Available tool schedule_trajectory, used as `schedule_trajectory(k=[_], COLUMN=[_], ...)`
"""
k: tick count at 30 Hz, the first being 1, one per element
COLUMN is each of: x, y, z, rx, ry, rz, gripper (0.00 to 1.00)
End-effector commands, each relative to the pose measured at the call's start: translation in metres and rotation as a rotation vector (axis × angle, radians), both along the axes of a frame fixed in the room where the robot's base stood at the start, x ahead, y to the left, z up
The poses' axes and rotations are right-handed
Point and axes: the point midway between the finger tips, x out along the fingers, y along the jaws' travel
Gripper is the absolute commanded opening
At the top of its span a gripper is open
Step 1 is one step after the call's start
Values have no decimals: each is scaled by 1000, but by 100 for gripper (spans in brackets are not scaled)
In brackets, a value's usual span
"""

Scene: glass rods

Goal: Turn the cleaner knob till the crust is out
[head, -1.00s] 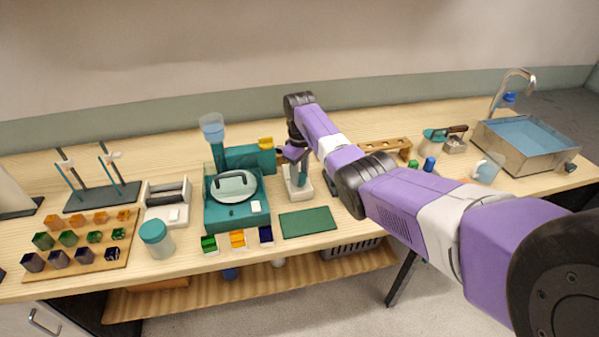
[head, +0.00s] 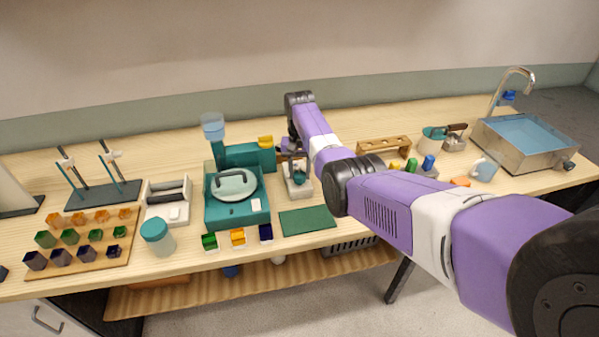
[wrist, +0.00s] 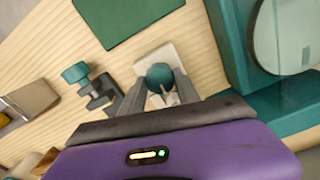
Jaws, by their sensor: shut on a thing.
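The cleaner is a small white stand (head: 298,189) with a round teal knob, just right of the teal machine in the head view. In the wrist view the knob (wrist: 160,76) stands over the white base (wrist: 160,57). My gripper (wrist: 160,92) has one grey finger on each side of the knob and is shut on it. In the head view my gripper (head: 292,157) is over the stand, partly hidden by my wrist. I cannot make out any crust in these views.
The teal machine (head: 254,207) with a round lid stands close on the left. A green mat (head: 307,219) lies in front. In the wrist view a dark clamp-like part with a teal knob (wrist: 75,72) lies nearby. A wooden rack (head: 384,146) and a sink (head: 525,147) are to the right.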

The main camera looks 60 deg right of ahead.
Motion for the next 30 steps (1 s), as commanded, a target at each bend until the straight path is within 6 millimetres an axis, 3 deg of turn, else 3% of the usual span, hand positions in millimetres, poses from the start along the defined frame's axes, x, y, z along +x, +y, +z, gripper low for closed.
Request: schedule_trajectory(k=[30], x=[0], y=[0], z=[1], rx=[-2], ry=[-2], rz=[-965], gripper=[0])
